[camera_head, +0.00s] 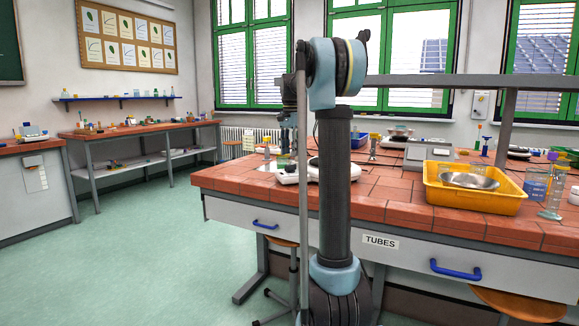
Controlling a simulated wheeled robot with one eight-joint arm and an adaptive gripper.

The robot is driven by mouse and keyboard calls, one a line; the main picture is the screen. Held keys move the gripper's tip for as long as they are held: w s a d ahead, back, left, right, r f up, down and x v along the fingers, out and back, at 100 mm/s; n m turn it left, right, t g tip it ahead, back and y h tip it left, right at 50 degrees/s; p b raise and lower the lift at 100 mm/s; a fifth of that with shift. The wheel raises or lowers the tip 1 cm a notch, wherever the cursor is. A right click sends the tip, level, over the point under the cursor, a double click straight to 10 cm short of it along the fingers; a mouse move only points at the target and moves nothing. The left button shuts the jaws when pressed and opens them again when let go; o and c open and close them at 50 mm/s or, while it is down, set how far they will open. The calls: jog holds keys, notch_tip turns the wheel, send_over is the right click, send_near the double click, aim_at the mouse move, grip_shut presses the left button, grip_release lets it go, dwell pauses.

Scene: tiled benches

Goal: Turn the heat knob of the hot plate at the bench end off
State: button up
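A white hot plate (290,177) sits at the left end of the red-tiled bench (235,179). My arm's dark link stands in front of the area to its right. My gripper (284,151) points down just above or behind the hot plate's left part. It is small and dark here, and its fingers cannot be made out clearly. I cannot tell whether it touches the hot plate. The heat knob cannot be made out at this size.
A yellow tray (462,203) with a metal bowl (468,181) stands on the bench's right part, beside a blue-filled beaker (536,184) and a glass cylinder (555,195). A balance (428,153) stands behind. The green floor (150,240) on the left is open.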

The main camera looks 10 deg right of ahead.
aim_at(291, 168)
jog(key=shift+f, duration=3.05)
grip_shut()
